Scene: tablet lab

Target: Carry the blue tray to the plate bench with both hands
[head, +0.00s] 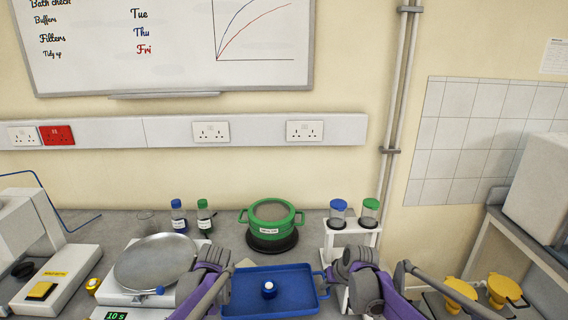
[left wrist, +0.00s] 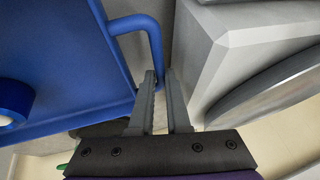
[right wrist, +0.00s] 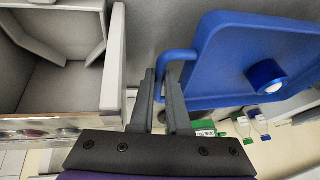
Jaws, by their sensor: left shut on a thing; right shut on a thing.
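My right gripper (right wrist: 162,74) is shut on the opposite handle (right wrist: 178,57). In the head view my arms cover part of both ends. The tray looks about level. I cannot tell whether it touches the surface below. Which bench is the plate bench is not marked.
A grey bench (head: 115,228) runs along the wall. On it stand a green pot (head: 270,228) on a dark round base, two capped bottles (head: 204,217), a device with a round silver pan (head: 155,262), and a white rack (head: 351,236) with two jars. Yellow funnel-like items (head: 461,293) are at right.

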